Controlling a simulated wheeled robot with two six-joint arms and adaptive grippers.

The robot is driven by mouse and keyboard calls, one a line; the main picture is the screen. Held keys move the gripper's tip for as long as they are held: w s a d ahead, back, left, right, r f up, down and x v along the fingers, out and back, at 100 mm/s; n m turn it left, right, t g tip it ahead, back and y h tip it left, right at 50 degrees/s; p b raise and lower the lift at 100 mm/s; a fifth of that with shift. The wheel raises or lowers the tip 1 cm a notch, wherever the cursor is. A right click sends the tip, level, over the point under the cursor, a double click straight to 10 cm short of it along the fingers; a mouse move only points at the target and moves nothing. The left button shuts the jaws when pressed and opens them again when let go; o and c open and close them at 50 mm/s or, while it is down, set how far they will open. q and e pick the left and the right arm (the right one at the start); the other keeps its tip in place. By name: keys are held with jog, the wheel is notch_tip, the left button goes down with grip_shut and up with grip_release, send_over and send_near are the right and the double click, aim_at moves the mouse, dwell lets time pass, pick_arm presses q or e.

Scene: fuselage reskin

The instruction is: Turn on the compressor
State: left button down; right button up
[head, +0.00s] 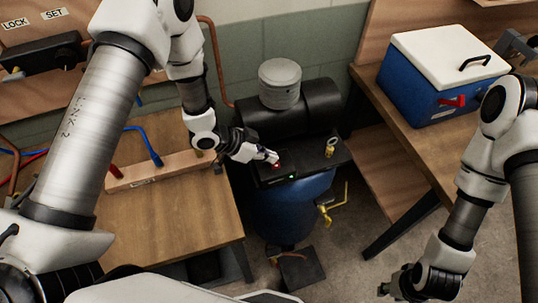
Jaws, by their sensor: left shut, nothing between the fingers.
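The compressor stands on the floor between two tables, with a blue tank (293,208), a black top panel (312,157) and a grey ribbed cylinder (280,84). A small red spot (277,164), a button or light, shows on the panel's left part. My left gripper (273,157) is shut and empty, with its tip right at the red spot. I cannot tell whether it touches. A brass fitting (330,147) stands on the panel's right part. My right gripper (384,289) is low at the bottom right, away from the compressor; its fingers are too unclear to read.
A wooden table (185,215) on the left holds a wooden strip with red and blue hoses. A blue cooler with a white lid (440,75) sits on the right table. A yellow valve (327,210) sticks out from the tank. A black pedal-like block (300,270) lies on the floor.

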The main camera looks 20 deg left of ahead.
pick_arm(q)
notch_tip(320, 180, up, 5)
jog(key=p, duration=0.4)
jog(key=shift+s+d+r, duration=0.1)
jog(key=shift+s+a+b, duration=0.6)
jog(key=shift+a+b, duration=0.1)
jog(key=shift+b, duration=0.45)
jog(key=s+d+b+v, duration=0.1)
jog(key=v, duration=0.6)
jog(key=shift+s+a+r, duration=0.3)
jog(key=shift+r, duration=0.05)
jog(key=shift+w, duration=0.1)
jog(key=shift+f, duration=0.1)
